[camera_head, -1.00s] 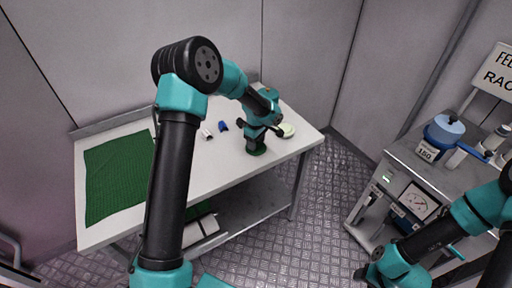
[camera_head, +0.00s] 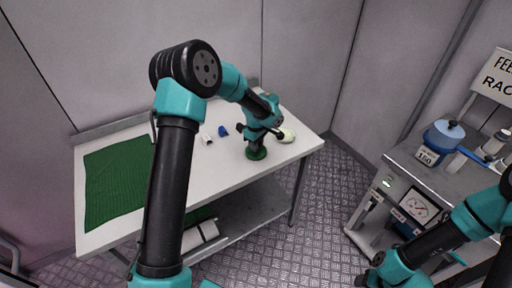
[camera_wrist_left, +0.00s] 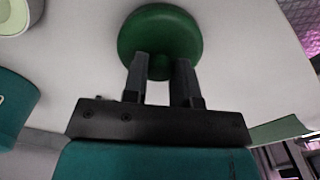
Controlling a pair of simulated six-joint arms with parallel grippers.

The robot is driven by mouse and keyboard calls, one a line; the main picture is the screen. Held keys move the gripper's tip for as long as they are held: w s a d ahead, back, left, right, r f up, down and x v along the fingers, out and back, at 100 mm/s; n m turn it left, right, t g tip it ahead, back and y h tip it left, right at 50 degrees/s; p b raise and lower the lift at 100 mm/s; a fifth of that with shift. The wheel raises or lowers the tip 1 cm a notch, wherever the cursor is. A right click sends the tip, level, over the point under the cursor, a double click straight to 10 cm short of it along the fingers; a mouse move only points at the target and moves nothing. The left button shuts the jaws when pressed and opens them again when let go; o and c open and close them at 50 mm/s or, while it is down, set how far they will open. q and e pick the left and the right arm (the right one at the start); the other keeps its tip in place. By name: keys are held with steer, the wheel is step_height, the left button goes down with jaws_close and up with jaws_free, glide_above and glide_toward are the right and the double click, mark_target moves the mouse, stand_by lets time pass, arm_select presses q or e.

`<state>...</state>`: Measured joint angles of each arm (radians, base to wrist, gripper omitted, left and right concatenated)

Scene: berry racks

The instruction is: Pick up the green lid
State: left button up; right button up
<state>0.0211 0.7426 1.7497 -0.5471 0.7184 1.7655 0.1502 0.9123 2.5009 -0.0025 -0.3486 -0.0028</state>
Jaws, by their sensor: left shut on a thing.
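The green lid (camera_head: 256,154) is a round, dark green disc with a small knob, at the right part of the white table in the head view. In the left wrist view the lid (camera_wrist_left: 160,30) is just beyond my fingertips. My left gripper (camera_wrist_left: 161,66) is shut on the lid's knob, with one finger on each side. In the head view I cannot tell whether the lid touches the table. My right gripper (camera_head: 367,281) is only partly in view at the bottom edge, and its jaws cannot be made out.
A pale round item (camera_head: 286,135) sits right beside my left gripper. A small blue item (camera_head: 223,131) and a white one (camera_head: 207,140) lie to its left. A green ribbed mat (camera_head: 115,180) covers the table's left end. A steel bench (camera_head: 415,174) with a blue pot (camera_head: 443,138) stands right.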

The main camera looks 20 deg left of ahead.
arm_select(q)
steer(key=shift+s+d+r, duration=0.1)
steer(key=shift+s+r, duration=0.1)
steer(key=shift+r, duration=0.4)
steer(key=shift+s+d+r, duration=0.1)
steer(key=shift+s+r, duration=0.05)
steer(key=shift+r, duration=0.45)
steer(key=s+d, duration=0.3)
steer(key=s, duration=0.4)
steer(key=s+d+r, duration=0.1)
steer(key=s+d, duration=0.2)
steer(key=s, duration=0.4)
steer(key=shift+d+r, duration=0.15)
steer(key=shift+r, duration=0.05)
steer(key=shift+w, duration=0.1)
